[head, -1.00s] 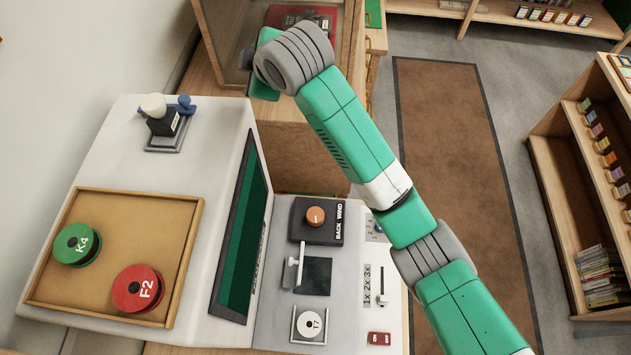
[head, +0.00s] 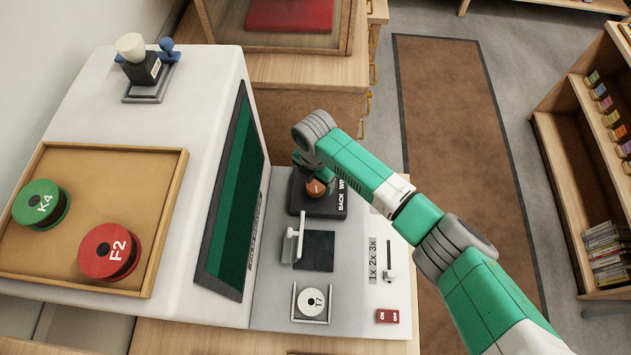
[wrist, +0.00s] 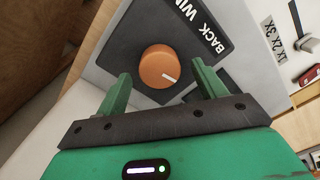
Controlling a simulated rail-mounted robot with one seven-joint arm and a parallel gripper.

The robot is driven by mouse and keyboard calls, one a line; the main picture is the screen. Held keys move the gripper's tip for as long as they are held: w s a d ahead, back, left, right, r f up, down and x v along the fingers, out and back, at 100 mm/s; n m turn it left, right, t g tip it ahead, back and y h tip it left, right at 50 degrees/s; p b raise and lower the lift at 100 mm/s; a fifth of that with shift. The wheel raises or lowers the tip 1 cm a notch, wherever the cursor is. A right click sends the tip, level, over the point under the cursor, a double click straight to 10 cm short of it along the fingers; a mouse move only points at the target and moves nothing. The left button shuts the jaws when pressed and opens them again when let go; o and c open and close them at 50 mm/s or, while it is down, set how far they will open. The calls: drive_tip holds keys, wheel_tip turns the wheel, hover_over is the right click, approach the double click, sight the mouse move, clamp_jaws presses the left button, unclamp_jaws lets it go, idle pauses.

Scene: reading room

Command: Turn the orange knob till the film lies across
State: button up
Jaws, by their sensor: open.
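The orange knob (wrist: 160,67) sits on a black plate (wrist: 180,22) lettered BACK and WIND, with a white mark on its face. In the head view the knob (head: 316,188) is partly hidden by my arm. My gripper (wrist: 162,84) is open, its two green fingers on either side of the knob in the wrist view; I cannot tell whether they touch it. The reader's screen (head: 234,205) shows dark green with a lighter green band. A T7 reel (head: 312,302) sits in a holder, beside a white lever (head: 290,245) and a dark square (head: 315,250).
A wooden tray (head: 160,235) on the reader holds a green K4 reel (head: 41,204) and a red F2 reel (head: 109,251). A stamp (head: 140,68) stands behind it. A 1x 2x 3x slider (head: 389,262) and a red switch (head: 387,316) lie right of the knob panel.

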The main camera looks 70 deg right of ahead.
drive_tip(key=shift+f, duration=0.75)
drive_tip(key=shift+c, duration=0.2)
drive_tip(key=c, duration=0.9)
drive_tip(key=shift+c, duration=0.2)
drive_tip(key=shift+r, duration=0.1)
